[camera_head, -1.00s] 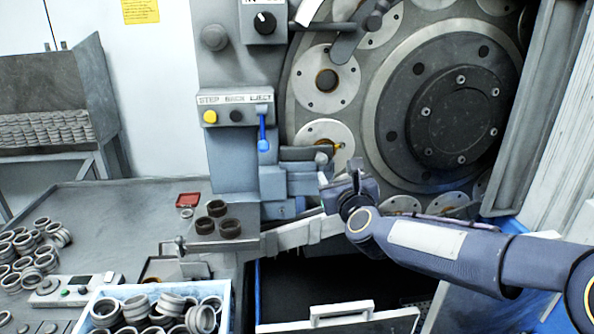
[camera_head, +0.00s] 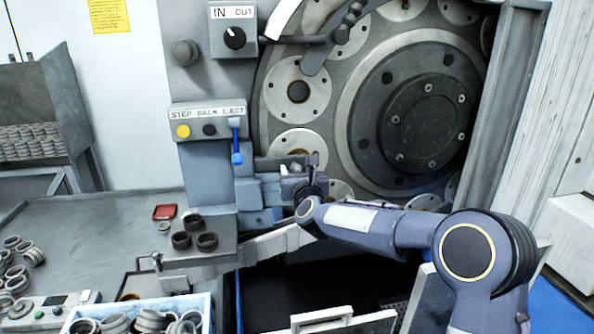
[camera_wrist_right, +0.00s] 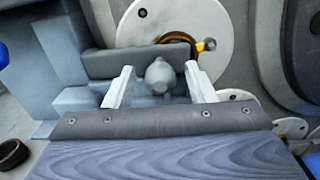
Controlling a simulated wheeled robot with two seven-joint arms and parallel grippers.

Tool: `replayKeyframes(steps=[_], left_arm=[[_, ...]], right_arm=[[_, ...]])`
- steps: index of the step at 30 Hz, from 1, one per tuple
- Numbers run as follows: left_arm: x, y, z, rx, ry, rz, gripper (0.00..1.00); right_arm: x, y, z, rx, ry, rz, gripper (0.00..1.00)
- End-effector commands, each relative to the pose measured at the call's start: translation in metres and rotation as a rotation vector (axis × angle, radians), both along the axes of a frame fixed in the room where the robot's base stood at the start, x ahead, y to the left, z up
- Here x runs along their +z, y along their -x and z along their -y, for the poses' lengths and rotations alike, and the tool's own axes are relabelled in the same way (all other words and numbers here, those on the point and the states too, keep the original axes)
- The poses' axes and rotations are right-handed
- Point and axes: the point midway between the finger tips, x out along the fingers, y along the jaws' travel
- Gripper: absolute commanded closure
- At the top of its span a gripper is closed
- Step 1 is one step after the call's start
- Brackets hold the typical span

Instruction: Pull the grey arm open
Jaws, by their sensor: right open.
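The grey arm (camera_wrist_right: 135,60) is a short bar with a rounded knob (camera_wrist_right: 158,76) at its end, in front of a round plate in the right wrist view. In the head view the grey arm (camera_head: 268,165) is partly hidden behind my right gripper (camera_head: 303,172). My right gripper is open, and in the right wrist view its two pale fingers (camera_wrist_right: 160,87) stand on either side of the knob. I cannot tell whether they touch it. My left gripper is not in view.
A blue lever (camera_head: 237,145) hangs under the button panel (camera_head: 207,115), left of the grey arm. A large disc (camera_head: 425,110) with round plates lies behind. Dark rings (camera_head: 206,241) sit on a ledge at lower left. A white-handled drawer (camera_head: 322,318) is below.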

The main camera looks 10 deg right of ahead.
Motion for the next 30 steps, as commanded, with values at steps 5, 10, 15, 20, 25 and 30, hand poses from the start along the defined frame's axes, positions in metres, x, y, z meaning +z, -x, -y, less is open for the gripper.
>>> replayKeyframes(steps=[5,10,15,20,25,30], left_arm=[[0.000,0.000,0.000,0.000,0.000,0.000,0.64],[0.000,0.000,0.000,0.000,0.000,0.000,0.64],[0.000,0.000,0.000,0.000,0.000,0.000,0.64],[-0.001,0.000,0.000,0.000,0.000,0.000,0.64],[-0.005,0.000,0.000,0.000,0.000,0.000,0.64],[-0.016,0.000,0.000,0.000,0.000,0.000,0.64]], right_arm=[[0.000,0.000,0.000,0.000,0.000,0.000,0.60],[0.000,0.000,0.000,0.000,0.001,-0.001,0.83],[0.000,0.000,0.000,0.000,0.001,-0.001,1.00],[-0.001,0.001,0.000,-0.001,0.000,-0.001,1.00],[-0.001,0.003,-0.003,-0.026,0.001,0.001,1.00],[-0.004,0.010,-0.009,-0.096,-0.002,0.000,1.00]])
